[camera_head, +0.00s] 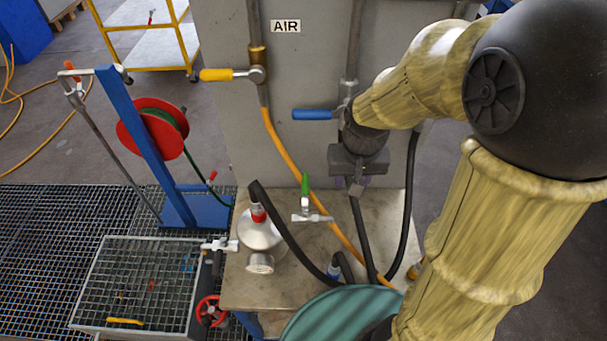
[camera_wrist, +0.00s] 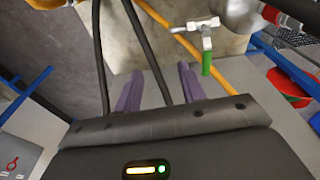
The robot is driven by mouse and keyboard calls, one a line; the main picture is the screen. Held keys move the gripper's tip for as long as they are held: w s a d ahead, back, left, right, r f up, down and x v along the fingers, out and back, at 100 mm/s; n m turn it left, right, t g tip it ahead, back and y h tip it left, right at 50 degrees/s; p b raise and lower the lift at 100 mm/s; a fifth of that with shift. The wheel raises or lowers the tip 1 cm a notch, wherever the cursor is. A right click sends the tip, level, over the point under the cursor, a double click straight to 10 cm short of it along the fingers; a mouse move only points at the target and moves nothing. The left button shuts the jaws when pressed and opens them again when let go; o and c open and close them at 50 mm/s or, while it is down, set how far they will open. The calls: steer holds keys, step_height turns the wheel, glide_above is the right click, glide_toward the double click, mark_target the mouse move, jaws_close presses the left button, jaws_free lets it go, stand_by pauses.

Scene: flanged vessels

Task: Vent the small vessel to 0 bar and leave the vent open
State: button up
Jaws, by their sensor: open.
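A small silver rounded vessel (camera_head: 259,232) with a red-banded neck stands on the bench, left of centre in the head view. A round fitting (camera_head: 260,263) faces forward on it; no pressure reading can be made out. Right of it is a pale valve (camera_head: 312,217) with a green handle (camera_head: 305,184), which points across the valve body. The wrist view shows the green handle (camera_wrist: 207,63) and part of the vessel (camera_wrist: 238,15) at the top. My gripper (camera_head: 358,187) is open and empty, right of the green handle and apart from it. Its purple fingers (camera_wrist: 160,85) show in the wrist view.
An AIR panel (camera_head: 222,120) stands behind, with yellow (camera_head: 216,75) and blue (camera_head: 312,114) lever valves. An orange hose (camera_head: 284,155) and black hoses (camera_head: 283,225) cross near the valve. A teal drum (camera_head: 335,318) stands in front. A grated tray (camera_head: 135,285) and red handwheel (camera_head: 210,311) are left.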

steer(key=w+a+r, duration=0.2)
steer(key=w+a, duration=0.2)
steer(key=a, duration=0.2)
step_height(320, 180, up, 3)
steer(key=g+h, duration=0.2)
glide_above(305, 190)
steer(key=a, duration=0.4)
steer(key=shift+w+d+r, duration=0.1)
steer(key=shift+d+r, duration=0.05)
steer(key=shift+r, duration=0.05)
steer(key=shift+f, duration=0.1)
steer(key=d+f, duration=0.1)
steer(key=f, duration=0.4)
steer(key=d+f+p, duration=0.1)
steer(key=f, duration=0.5)
steer(key=d+f+p, duration=0.1)
steer(key=f, duration=0.5)
steer(key=shift+d, duration=0.2)
steer(key=shift+c, duration=0.4)
steer(key=shift+m, duration=0.3)
jaws_close()
